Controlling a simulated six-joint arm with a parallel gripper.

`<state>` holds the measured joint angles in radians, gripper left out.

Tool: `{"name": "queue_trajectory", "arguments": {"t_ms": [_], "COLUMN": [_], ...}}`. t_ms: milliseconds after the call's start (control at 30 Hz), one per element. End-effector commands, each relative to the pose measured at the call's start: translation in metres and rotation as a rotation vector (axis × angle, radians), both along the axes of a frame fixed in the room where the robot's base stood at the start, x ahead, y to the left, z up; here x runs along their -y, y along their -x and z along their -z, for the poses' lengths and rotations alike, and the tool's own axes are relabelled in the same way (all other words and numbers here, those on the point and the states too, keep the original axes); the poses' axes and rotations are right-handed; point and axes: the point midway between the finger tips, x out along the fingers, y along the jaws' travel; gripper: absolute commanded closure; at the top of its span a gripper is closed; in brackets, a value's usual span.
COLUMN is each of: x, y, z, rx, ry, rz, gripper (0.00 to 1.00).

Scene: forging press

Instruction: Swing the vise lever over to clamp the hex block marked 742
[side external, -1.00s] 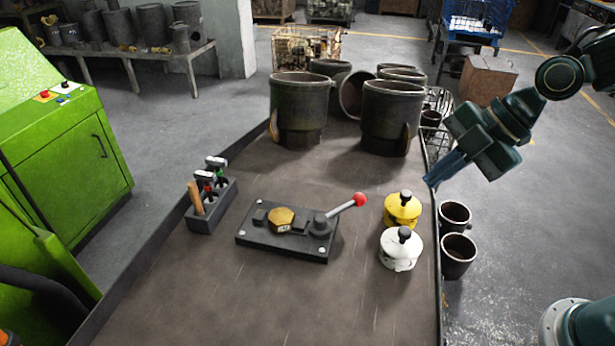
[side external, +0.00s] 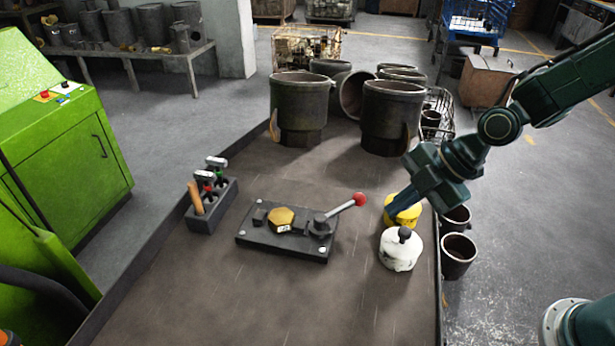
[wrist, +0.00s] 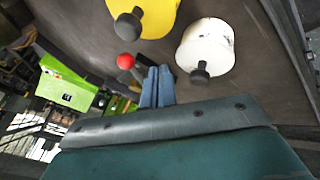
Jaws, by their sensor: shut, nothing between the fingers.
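A dark vise (side external: 262,243) lies on the table, with a brass hex block (side external: 281,219) on it between a small fixed block and the lever's pivot. The marking on the block is too small to read. The vise lever (side external: 341,208) slants up to the right and ends in a red ball knob (side external: 360,199), which also shows in the wrist view (wrist: 126,61). My gripper (side external: 390,215) is at the yellow pot's left side, right of the knob and apart from it. Its blue fingers are together and empty in the wrist view (wrist: 157,85).
A yellow lidded pot (side external: 408,216) and a white lidded pot (side external: 400,254) stand right of the lever, close to my gripper. A tool holder (side external: 212,208) is left of the vise. Large dark crucibles (side external: 392,115) stand behind. The table front is clear.

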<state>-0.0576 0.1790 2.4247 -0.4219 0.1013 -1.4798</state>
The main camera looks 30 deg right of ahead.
Motion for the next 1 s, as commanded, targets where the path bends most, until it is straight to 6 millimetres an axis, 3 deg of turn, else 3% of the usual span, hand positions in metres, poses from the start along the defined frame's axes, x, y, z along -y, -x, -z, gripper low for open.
{"name": "queue_trajectory", "arguments": {"t_ms": [400, 1000], "x": [-0.010, -0.011], "y": [-0.035, -0.042], "z": [0.013, 0.014], "rx": [0.000, 0.000], "ry": [0.000, 0.000], "rz": [-0.001, -0.002], "gripper": [1.00, 1.00]}}
